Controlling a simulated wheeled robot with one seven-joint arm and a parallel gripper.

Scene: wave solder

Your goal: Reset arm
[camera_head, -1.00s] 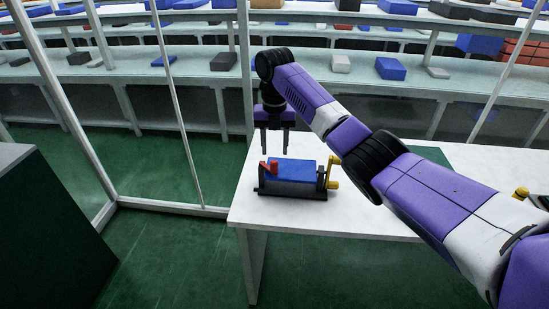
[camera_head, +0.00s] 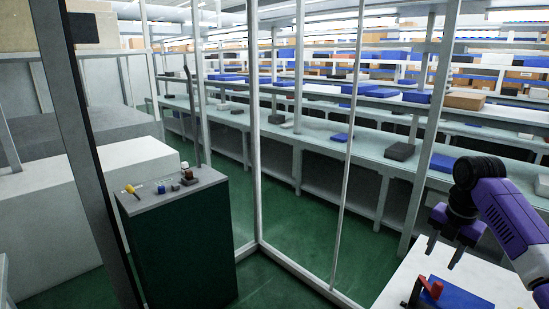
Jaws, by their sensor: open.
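My gripper (camera_head: 445,250) is at the right edge of the head view, pointing down with its two fingers apart and nothing between them. It hangs above the white table (camera_head: 401,283). Below and near it on the table is the blue block-shaped device (camera_head: 458,296) with a red part (camera_head: 432,288) on its left side. The lower part of the device is cut off by the picture's bottom edge. My purple arm comes in from the right edge.
A dark green cabinet (camera_head: 185,250) stands at the left with several small items on its grey top, one a yellow-handled tool (camera_head: 132,191). Thin frame posts (camera_head: 254,130) stand between. Long shelves (camera_head: 330,140) with boxes run behind. Green floor (camera_head: 270,285) is open in the middle.

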